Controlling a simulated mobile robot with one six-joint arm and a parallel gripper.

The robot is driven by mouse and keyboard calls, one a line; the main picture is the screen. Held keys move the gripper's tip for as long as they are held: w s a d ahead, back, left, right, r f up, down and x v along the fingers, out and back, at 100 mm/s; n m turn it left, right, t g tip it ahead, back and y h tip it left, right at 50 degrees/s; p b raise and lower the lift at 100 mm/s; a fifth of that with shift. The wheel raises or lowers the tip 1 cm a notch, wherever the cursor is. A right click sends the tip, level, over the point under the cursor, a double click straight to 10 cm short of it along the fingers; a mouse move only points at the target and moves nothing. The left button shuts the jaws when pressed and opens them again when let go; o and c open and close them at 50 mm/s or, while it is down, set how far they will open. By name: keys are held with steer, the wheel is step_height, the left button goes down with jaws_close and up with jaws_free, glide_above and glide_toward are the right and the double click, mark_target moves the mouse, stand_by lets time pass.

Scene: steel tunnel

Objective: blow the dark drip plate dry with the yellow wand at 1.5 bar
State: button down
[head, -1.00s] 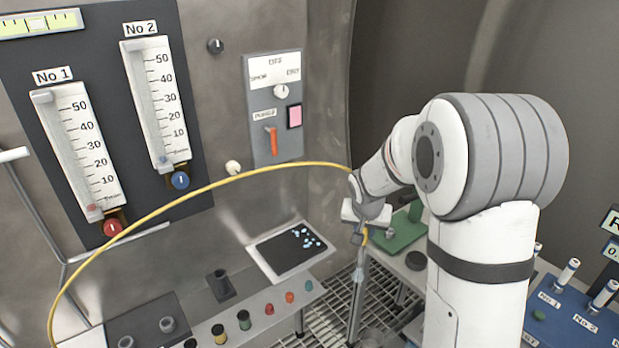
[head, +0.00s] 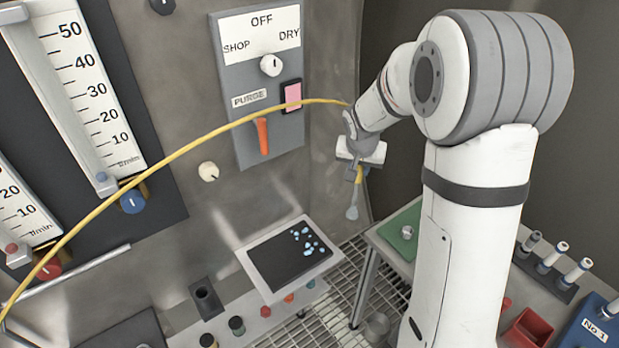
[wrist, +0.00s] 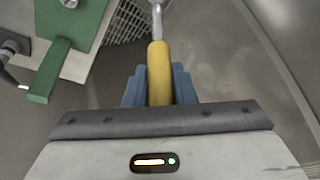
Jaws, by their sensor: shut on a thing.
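The dark drip plate (head: 276,267) lies in a pale frame on the bench, with several light-blue drops on its upper right part. My gripper (head: 360,158) is shut on the yellow wand (head: 359,175), above and to the right of the plate in the head view. The wand's grey nozzle (head: 352,212) points down, apart from the plate. In the wrist view the wand (wrist: 159,65) sits between the blue fingers of my gripper (wrist: 159,88). A yellow hose (head: 200,147) runs from the gripper to the lower left.
A wall panel holds the OFF/SHOP/DRY selector (head: 271,65) and an orange purge lever (head: 262,136), which hangs down. Flow meters (head: 85,90) stand at left. A green board (head: 402,235) lies on a bench at right. Grating (head: 345,270) shows between the benches. No pressure reading is visible.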

steer(key=shift+d, duration=0.1)
steer(key=s+a+n+b, duration=0.1)
steer(key=s+a+b, duration=0.4)
steer(key=s+a, duration=0.5)
steer(key=a, duration=0.4)
steer(key=shift+r, duration=0.15)
stand_by(1.3)
steer(key=s+a+r+b, duration=0.1)
steer(key=s+a+r, duration=0.4)
steer(key=s+a, duration=0.3)
steer(key=shift+s+b, duration=0.35)
steer(key=shift+s, duration=0.25)
stand_by(0.5)
